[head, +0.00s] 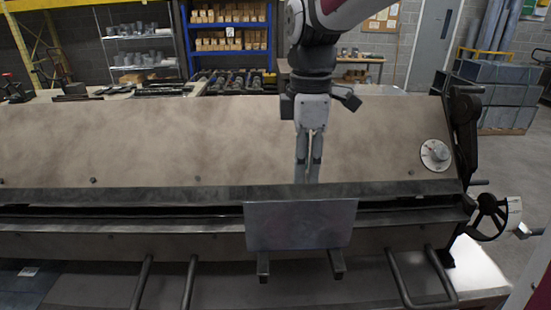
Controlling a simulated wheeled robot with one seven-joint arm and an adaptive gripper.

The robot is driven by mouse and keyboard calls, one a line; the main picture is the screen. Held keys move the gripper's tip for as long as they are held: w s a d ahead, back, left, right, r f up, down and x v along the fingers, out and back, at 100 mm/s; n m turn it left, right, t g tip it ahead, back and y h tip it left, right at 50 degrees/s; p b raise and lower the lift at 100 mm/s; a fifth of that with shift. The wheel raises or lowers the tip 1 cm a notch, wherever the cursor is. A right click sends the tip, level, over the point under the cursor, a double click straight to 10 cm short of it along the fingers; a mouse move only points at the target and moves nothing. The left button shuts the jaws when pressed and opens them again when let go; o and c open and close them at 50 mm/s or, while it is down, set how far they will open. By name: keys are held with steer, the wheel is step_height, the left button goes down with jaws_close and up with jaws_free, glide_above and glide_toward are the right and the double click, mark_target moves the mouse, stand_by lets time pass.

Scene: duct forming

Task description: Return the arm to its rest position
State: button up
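My gripper (308,176) hangs straight down in front of the beige upper panel of a sheet-metal bending machine (120,140). Its two grey fingers are side by side with almost no gap, and I see nothing between them. A flat grey sheet-metal piece (300,226) is at the machine's front edge, just below my fingertips in the picture. Its upper edge meets the dark clamping bar. My fingertips appear apart from the sheet, though their depth is hard to judge. My arm comes down from the top of the view.
The machine has a round dial (435,155), a handwheel (487,217) at its right end and bar handles (420,280) along the front. Behind are a blue shelf of boxes (228,30), a workbench and stacked grey ducts (497,90). Open floor shows at the right.

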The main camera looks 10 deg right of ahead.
steer(key=s+d+f+m+t+b, duration=0.1)
steer(key=s+m+t+b, duration=0.1)
steer(key=s+m, duration=0.4)
steer(key=s+d+f+m+t+b, duration=0.1)
steer(key=s+f+m+t+b, duration=0.1)
steer(key=s+m, duration=0.3)
steer(key=m+t, duration=0.1)
steer(key=m, duration=0.3)
steer(key=shift+s+d+m+t, duration=0.15)
steer(key=shift+s+m+t, duration=0.15)
steer(key=shift+s+m, duration=0.1)
steer(key=shift+r, duration=0.1)
stand_by(0.6)
